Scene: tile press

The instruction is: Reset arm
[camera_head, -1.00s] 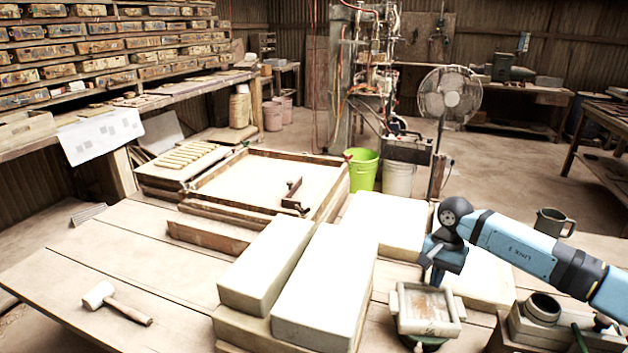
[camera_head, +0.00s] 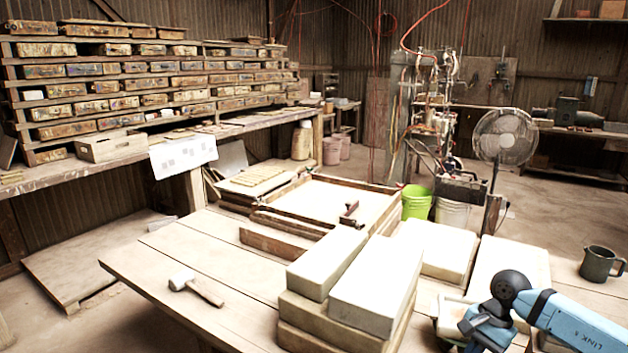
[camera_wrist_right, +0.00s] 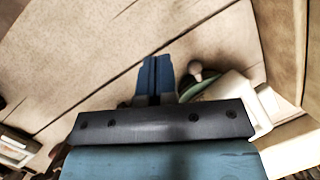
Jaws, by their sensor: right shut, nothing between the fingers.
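My right arm comes in at the lower right of the head view. Its gripper (camera_head: 474,327) points down over the near right part of the wooden table (camera_head: 180,245), partly cut off by my wrist. In the right wrist view the two blue fingers (camera_wrist_right: 157,76) are together with nothing between them. A pale mold frame (camera_wrist_right: 238,92) on a green round base lies to the right of the fingers there, apart from them. In the head view that mold is mostly hidden behind my wrist. My left gripper is in neither view.
Stacked white slabs (camera_head: 376,286) stand left of my right arm. A mallet (camera_head: 200,287) lies at the table's left, with bare planks around it. A wooden framed tray (camera_head: 283,211) is behind. A mug (camera_head: 600,263) stands at the right.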

